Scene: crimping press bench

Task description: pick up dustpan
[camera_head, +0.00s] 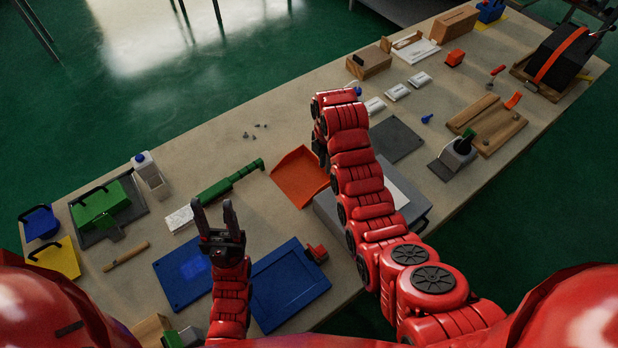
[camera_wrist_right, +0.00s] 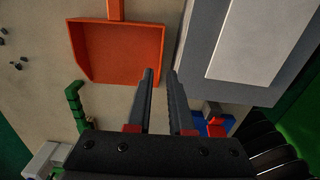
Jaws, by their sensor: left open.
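The orange dustpan (camera_head: 298,177) lies on the bench left of my right arm in the head view; part of it is hidden behind that arm. In the right wrist view the dustpan (camera_wrist_right: 115,52) shows its pan, with its handle (camera_wrist_right: 116,9) running out of the top edge. My left gripper (camera_head: 213,204) is open and empty, left of the dustpan.
A green-handled brush (camera_head: 232,183) lies left of the dustpan. A grey box (camera_head: 330,205) stands close on its right. Blue trays (camera_head: 290,283) lie nearer me. Small dark bits (camera_head: 254,131) lie on bare bench beyond. A white bottle (camera_head: 151,173) stands at left.

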